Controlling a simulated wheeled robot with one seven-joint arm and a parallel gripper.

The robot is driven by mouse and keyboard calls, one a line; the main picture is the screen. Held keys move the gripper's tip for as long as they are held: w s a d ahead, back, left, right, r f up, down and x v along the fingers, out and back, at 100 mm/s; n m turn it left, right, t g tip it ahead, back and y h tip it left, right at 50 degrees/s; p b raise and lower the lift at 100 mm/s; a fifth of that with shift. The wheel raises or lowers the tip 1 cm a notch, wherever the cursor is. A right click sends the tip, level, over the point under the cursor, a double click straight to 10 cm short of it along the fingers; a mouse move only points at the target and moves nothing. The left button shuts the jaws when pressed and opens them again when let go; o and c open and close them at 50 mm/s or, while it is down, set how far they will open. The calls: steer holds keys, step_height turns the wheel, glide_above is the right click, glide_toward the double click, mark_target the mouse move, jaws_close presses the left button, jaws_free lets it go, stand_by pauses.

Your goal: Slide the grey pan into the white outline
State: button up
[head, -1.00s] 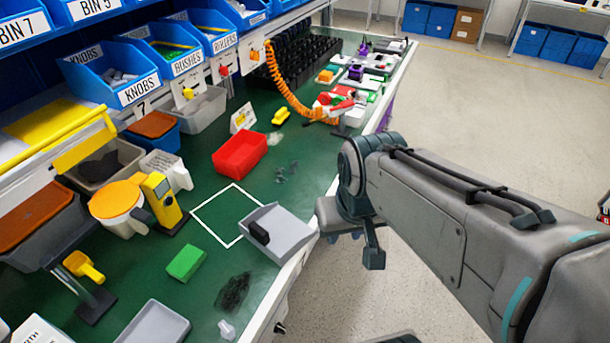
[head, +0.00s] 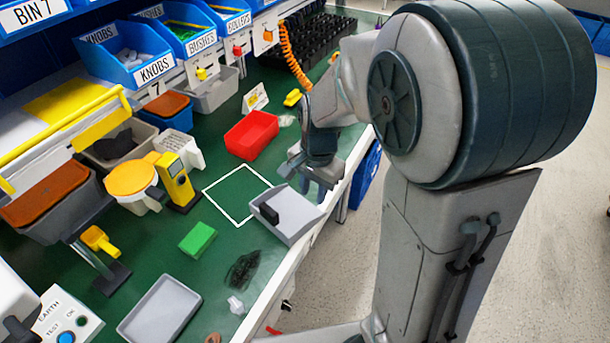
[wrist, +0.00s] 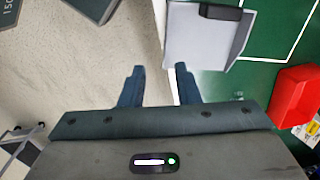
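The grey pan (head: 287,228) is a shallow tray with a black block (head: 269,217) at its left side. It sits at the table's front edge and overlaps the right part of the white outline (head: 221,209), with most of the pan outside it. The wrist view shows the pan (wrist: 192,45) ahead of my fingers and the outline (wrist: 299,38) beyond it. My gripper (head: 318,182) is at the table edge just behind the pan in the head view. In the wrist view my gripper (wrist: 160,69) has its two fingers apart with nothing between them. Contact with the pan is not visible.
A red bin (head: 251,135) stands behind the outline and a yellow device (head: 177,183) to its left. A green block (head: 198,239) and a second grey tray (head: 160,308) lie nearer. The outline's inside is mostly bare.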

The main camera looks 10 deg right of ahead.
mark_target(307, 223)
steer(key=shift+w+a+f+m+h, duration=0.15)
steer(key=shift+w+a+f+m, duration=0.1)
steer(key=shift+w+f+m, duration=0.25)
steer(key=shift+w+a+f+m+h, duration=0.2)
steer(key=shift+w+f+m, duration=0.2)
steer(key=shift+w+f, duration=0.15)
step_height(307, 223, down, 14)
steer(key=shift+r+b, duration=0.15)
steer(key=shift+b, duration=0.55)
jaws_close()
